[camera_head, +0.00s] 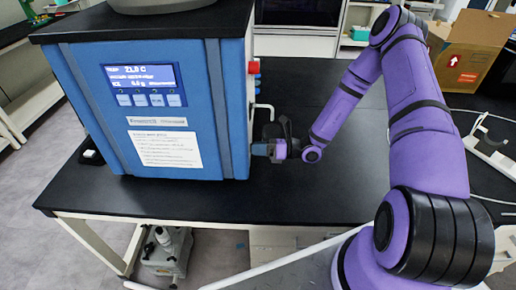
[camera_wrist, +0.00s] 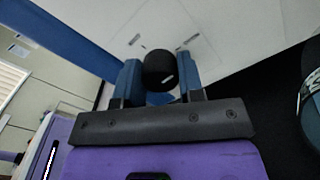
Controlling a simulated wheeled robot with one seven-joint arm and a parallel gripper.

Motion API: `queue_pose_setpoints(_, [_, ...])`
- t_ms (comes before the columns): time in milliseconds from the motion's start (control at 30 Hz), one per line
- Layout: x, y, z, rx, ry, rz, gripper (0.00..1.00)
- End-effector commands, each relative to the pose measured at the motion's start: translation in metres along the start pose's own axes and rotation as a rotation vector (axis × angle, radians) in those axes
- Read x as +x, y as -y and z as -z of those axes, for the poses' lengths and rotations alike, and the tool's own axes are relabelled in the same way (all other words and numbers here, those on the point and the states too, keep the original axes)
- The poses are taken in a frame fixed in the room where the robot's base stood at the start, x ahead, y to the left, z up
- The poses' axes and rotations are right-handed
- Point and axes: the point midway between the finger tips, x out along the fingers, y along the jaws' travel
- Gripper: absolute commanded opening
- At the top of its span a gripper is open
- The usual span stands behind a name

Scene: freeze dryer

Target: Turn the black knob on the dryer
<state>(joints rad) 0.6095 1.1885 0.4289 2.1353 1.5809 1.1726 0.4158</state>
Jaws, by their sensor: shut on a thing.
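The blue freeze dryer (camera_head: 205,110) stands on the black table at the left in the head view, with a lit display on its front. My gripper (camera_head: 262,149) is at the lower right side of the dryer in that view, and the knob there is hidden behind the fingers. In the wrist view, the round black knob (camera_wrist: 160,68) sits on the dryer's pale side panel (camera_wrist: 210,35). My gripper (camera_wrist: 160,84) has one blue finger on each side of the knob and is shut on it.
The black table (camera_head: 300,190) is mostly clear in front of the dryer. A red part (camera_head: 253,67) and a pale bent pipe (camera_head: 265,108) are on the dryer's side above my gripper. A cardboard box (camera_head: 465,50) stands at the back right.

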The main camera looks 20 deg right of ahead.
Motion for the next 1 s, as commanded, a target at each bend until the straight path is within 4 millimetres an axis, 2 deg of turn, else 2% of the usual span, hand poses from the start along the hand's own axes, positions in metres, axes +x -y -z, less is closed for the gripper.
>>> queue_pose_setpoints(67, [-0.001, 0.001, 0.001, 0.0, -0.002, 0.003, 0.12])
queue_pose_setpoints(100, [-0.001, 0.001, 0.001, 0.0, -0.002, 0.003, 0.4])
queue_pose_setpoints(200, [-0.001, 0.001, 0.001, 0.0, -0.001, 0.003, 0.61])
queue_pose_setpoints(567, [-0.005, 0.001, 0.0, -0.001, -0.001, 0.002, 0.61])
queue_pose_setpoints(767, [-0.033, 0.001, 0.0, -0.002, 0.0, 0.005, 0.61])
queue_pose_setpoints(1000, [-0.078, 0.001, 0.0, -0.001, 0.0, 0.004, 0.61])
